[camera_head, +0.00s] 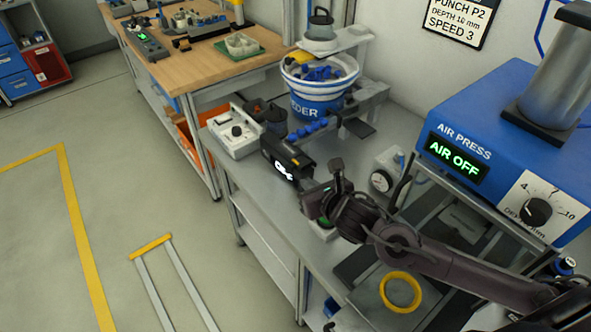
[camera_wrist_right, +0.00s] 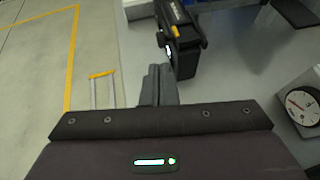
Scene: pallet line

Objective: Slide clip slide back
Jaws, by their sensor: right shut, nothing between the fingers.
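A black device with a white mark on its end and a small yellow tab (camera_head: 287,158) stands near the left edge of the grey bench; it looks like the clip slide unit. It also shows at the top of the right wrist view (camera_wrist_right: 180,42). My right gripper (camera_head: 306,188) is at the near end of this device. In the right wrist view its fingers (camera_wrist_right: 160,72) are together and empty, with the tips close to the device's lower end; I cannot tell whether they touch. My left gripper is not in view.
A blue feeder bowl (camera_head: 318,106) and a white control box (camera_head: 233,132) stand behind the device. A dial gauge (camera_head: 381,181) is to its right. The blue air press (camera_head: 510,140) reads AIR OFF. A yellow ring (camera_head: 400,291) lies in front. The floor at left is open.

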